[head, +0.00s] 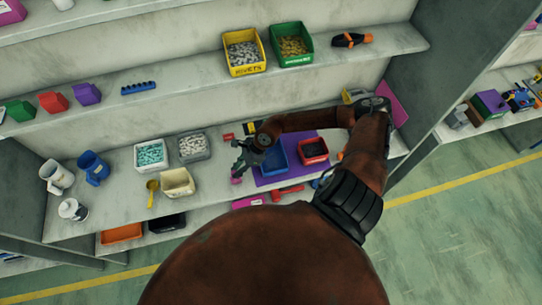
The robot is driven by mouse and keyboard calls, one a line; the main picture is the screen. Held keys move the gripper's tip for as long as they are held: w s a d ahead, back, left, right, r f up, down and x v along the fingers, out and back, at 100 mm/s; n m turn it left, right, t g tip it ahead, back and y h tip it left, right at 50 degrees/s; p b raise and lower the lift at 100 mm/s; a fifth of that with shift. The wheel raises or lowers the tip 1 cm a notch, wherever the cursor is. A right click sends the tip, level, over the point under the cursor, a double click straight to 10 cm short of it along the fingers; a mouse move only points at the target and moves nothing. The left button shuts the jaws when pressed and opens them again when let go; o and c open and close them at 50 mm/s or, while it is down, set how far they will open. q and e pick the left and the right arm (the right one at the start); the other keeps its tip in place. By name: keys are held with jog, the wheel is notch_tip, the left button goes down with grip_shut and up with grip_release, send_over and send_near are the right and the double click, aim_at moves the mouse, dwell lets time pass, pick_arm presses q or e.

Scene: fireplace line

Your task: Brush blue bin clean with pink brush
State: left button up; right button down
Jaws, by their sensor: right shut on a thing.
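The blue bin (273,161) stands on a purple mat (266,180) on the middle shelf. My right arm reaches in from the right and passes behind the bin in the picture. My right gripper (243,165) is at the left side of the bin, shut on the pink brush (237,180). Only a small pink part of the brush shows below the fingers. I cannot tell whether it touches the shelf or the bin. The inside of the bin is partly hidden by my wrist. My left gripper is out of view.
A red bin (314,151) stands right of the blue bin. Left of my gripper are a cream bin (178,182), a yellow scoop (152,191), a grey bin (194,147) and a white bin (151,155) of teal pieces. The upper shelf (190,85) overhangs behind.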

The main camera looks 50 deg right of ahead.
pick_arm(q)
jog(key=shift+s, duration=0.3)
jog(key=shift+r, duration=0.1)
pick_arm(e)
jog(key=shift+r, duration=0.2)
pick_arm(q)
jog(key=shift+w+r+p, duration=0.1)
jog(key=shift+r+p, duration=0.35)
jog(key=shift+p, duration=0.1)
pick_arm(e)
jog(key=shift+r, duration=0.65)
jog(key=shift+r+p, duration=0.4)
jog(key=shift+r, duration=0.2)
pick_arm(q)
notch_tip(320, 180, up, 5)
jog(key=p, duration=0.4)
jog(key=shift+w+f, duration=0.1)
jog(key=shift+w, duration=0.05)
pick_arm(e)
notch_tip(320, 180, up, 6)
jog(key=shift+r, duration=0.15)
